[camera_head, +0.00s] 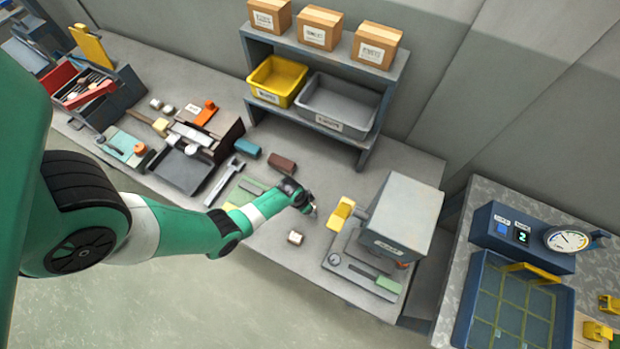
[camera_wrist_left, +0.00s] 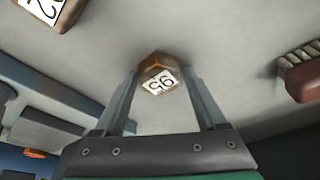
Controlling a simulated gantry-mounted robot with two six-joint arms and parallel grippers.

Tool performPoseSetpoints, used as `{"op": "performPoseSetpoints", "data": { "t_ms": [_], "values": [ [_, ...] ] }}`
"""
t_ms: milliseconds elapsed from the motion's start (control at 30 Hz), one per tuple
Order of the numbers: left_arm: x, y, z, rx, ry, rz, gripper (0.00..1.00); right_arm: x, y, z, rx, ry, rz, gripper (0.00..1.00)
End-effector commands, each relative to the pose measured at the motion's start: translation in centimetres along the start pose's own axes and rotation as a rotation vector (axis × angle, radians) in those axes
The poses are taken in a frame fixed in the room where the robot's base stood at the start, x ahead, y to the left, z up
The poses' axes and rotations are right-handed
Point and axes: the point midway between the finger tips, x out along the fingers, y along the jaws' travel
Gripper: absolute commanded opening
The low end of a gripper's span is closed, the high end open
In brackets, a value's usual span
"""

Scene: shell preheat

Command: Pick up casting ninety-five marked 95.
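A small brown casting (camera_wrist_left: 160,70) with a white label reading 95, upside down in the left wrist view, sits between the tips of my left gripper's fingers. My left gripper (camera_wrist_left: 161,72) is open around it, with narrow gaps at the sides; I cannot tell whether either finger touches it. In the head view my left gripper (camera_head: 314,209) is low over the middle of the bench, where the casting is mostly hidden. My right gripper is not in view.
Another labelled casting (camera_head: 295,237) stands nearby, nearer the bench's front edge; a labelled casting also shows in the left wrist view (camera_wrist_left: 45,8). A grey machine (camera_head: 402,215) is to the right. A reddish-brown brush (camera_head: 282,163) lies behind the gripper.

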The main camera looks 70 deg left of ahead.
Motion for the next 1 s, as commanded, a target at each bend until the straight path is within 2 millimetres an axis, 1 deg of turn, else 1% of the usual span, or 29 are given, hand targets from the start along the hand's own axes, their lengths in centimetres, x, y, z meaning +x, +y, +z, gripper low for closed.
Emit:
{"op": "performPoseSetpoints", "data": {
  "t_ms": [33, 67, 100, 367, 400, 600, 733, 867, 933, 1000],
  "values": [
    [0.0, 0.0, 0.0, 0.0, 0.0, 0.0, 0.63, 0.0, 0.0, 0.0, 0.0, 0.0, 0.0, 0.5],
    [0.0, 0.0, 0.0, 0.0, 0.0, 0.0, 0.57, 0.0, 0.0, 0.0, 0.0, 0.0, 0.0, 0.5],
    [0.0, 0.0, 0.0, 0.0, 0.0, 0.0, 0.5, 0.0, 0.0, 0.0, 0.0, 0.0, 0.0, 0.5],
    [0.0, 0.0, 0.0, 0.0, 0.0, 0.0, 0.03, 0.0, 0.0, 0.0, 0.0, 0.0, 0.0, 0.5],
    [0.0, 0.0, 0.0, 0.0, 0.0, 0.0, 0.02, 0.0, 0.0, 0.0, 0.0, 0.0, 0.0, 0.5],
    [-0.1, 0.0, 0.0, 0.0, 0.0, 0.0, 0.02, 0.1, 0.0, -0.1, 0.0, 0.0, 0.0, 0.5],
    [-0.8, 0.0, -0.2, 0.0, 0.0, 0.0, 0.02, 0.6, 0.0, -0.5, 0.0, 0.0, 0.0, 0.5],
    [-2.4, 0.0, -0.7, 0.0, 0.001, 0.0, 0.02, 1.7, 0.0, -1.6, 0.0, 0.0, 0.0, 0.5],
    [-3.7, 0.0, -1.1, 0.0, 0.002, -0.001, 0.02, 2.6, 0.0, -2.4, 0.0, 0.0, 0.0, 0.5],
    [-5.3, 0.8, -0.7, 0.002, -0.002, 0.001, 0.02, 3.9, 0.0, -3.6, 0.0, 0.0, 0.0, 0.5]
  ]
}}
